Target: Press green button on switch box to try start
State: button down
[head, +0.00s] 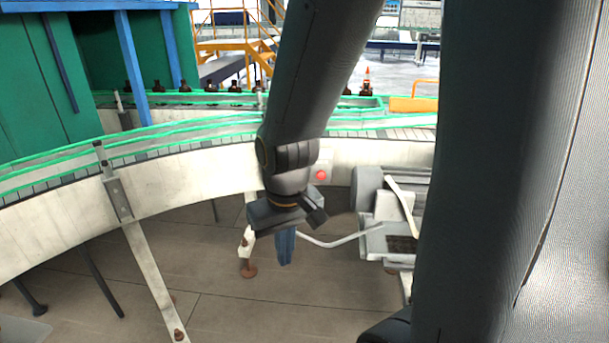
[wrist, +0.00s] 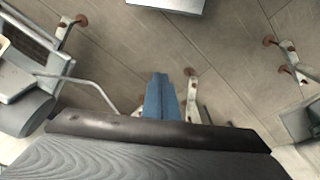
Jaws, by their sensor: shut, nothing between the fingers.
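The switch box (head: 321,165) is a small pale box on the side of the conveyor in the head view. A red button (head: 321,175) shows on it. No green button can be made out, and my arm covers the area just left of the box. My gripper (head: 285,258) hangs below and to the left of the box, pointing down, with its blue fingers together and empty. In the wrist view the shut blue fingers (wrist: 161,90) point over the floor. The switch box cannot be made out there.
The curved conveyor (head: 170,190) with green rails runs across the head view. Amber bottles (head: 235,87) stand on its far stretch. A grey motor unit (head: 370,188) and a bent metal rod (head: 340,242) sit right of my gripper. Conveyor legs (head: 147,265) stand on the tiled floor.

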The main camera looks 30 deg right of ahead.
jog(key=w+d+f+m+t+y+p, duration=0.1)
jog(key=w+d+f+t, duration=0.2)
jog(key=w+d, duration=0.3)
jog(key=w+d+f+m+t+y+p, duration=0.1)
jog(key=w+d+t, duration=0.5)
jog(key=w, duration=0.6)
jog(key=w+d+f+m+t+y+p, duration=0.1)
jog(key=w+d+f+m+t, duration=0.2)
jog(key=w, duration=0.5)
jog(key=d+f+t, duration=0.1)
jog(key=d+t, duration=0.1)
jog(key=d, duration=0.1)
jog(key=shift+w+f, duration=0.3)
jog(key=shift+w, duration=0.1)
jog(key=shift+w+d, duration=0.1)
jog(key=shift+d, duration=0.05)
jog(key=w+d+b, duration=0.3)
jog(key=w+d, duration=0.2)
jog(key=w, duration=0.2)
jog(key=shift+w, duration=0.2)
dwell(0.3)
jog(key=shift+w+d, duration=0.2)
jog(key=shift+w, duration=0.05)
